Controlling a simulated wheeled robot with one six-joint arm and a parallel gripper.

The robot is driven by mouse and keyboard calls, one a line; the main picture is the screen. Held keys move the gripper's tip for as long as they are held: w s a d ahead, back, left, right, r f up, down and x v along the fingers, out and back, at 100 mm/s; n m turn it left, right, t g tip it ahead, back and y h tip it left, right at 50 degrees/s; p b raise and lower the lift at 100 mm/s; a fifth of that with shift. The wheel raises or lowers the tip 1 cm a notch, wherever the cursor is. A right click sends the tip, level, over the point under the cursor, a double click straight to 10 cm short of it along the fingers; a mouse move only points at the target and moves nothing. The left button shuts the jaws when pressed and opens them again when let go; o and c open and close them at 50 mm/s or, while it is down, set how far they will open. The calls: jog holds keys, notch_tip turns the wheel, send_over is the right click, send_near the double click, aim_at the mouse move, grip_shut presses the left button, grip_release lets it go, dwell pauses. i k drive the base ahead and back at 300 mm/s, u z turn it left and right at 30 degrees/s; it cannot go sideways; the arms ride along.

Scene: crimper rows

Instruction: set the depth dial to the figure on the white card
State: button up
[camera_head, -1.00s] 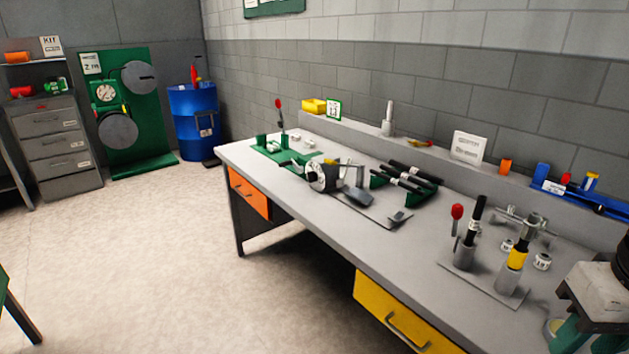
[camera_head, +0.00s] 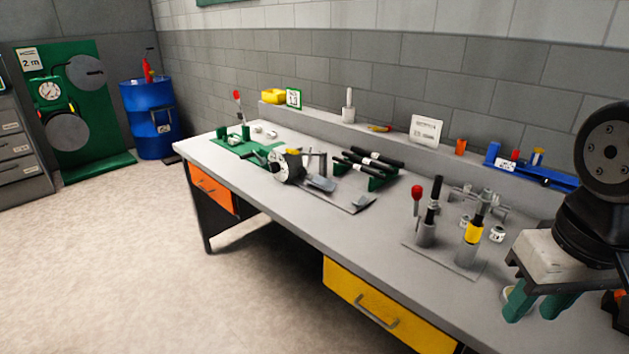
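A white card (camera_head: 426,129) stands on the ledge behind the bench; its print is too small to read. A round dial with a pale marked rim (camera_head: 287,163) sits on the grey bench machine; I cannot tell its setting, or whether it is the depth dial. My gripper (camera_head: 539,307) is at the lower right, above the bench's right end, with its green fingers apart and nothing seen between them. It is well away from the dial and the card.
Upright handled tools (camera_head: 470,245) on a grey plate stand left of my gripper. Black-handled tools (camera_head: 365,163) lie in a green rack. A yellow drawer (camera_head: 385,312) is in the bench front. A blue drum (camera_head: 149,115) stands beyond; the floor at left is clear.

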aim_at(275, 167)
jog(key=u, duration=0.55)
jog(key=k, duration=0.6)
jog(key=u, duration=1.25)
jog(key=i, duration=1.95)
jog(key=z, duration=0.85)
jog(key=i, duration=0.75)
jog(key=z, duration=1.2)
jog(key=i, duration=0.2)
jog(key=z, duration=0.05)
